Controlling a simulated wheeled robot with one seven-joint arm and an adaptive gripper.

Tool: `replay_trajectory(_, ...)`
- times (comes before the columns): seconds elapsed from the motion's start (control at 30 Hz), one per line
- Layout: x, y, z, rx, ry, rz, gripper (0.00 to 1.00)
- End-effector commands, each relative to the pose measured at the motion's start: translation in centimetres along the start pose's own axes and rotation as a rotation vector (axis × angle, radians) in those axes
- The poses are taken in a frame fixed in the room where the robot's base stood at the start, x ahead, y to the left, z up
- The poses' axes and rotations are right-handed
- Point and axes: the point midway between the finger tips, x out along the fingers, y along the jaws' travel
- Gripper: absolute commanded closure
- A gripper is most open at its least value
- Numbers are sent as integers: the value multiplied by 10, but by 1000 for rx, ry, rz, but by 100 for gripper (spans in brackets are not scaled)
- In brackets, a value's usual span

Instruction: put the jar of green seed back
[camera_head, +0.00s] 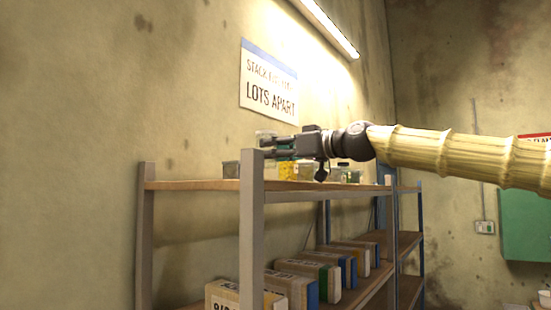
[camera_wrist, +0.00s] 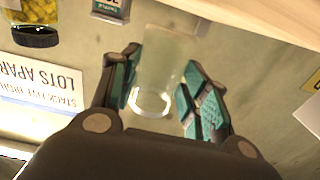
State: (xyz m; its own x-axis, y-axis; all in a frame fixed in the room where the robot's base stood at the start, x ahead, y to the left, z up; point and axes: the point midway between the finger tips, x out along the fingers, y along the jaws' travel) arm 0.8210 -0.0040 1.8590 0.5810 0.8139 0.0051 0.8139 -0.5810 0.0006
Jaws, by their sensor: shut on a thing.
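My gripper (camera_head: 268,148) is above the top board of the shelf rack in the head view, reaching left. In the wrist view its two teal-padded fingers are on either side of a pale, see-through jar (camera_wrist: 157,68), and they are shut on it. The jar looks almost colourless with a bright round rim; I cannot make out green seed in it. It also shows, small and pale, at the fingertips in the head view (camera_head: 264,137). A jar of yellow contents with a dark lid (camera_wrist: 38,14) stands apart from my gripper in the wrist view.
The rack's top board (camera_head: 190,185) holds several small containers, among them a grey one (camera_head: 231,169) at the left end. Boxes (camera_head: 290,284) fill the shelf below. A wall sign (camera_head: 268,80) hangs behind. The rack post (camera_head: 252,225) rises in front.

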Motion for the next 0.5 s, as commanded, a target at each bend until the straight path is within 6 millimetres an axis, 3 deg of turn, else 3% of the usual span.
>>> replay_trajectory(0.3,-1,0,26,2,-1,-1,82)
replay_trajectory(0.5,-1,0,31,1,0,0,82)
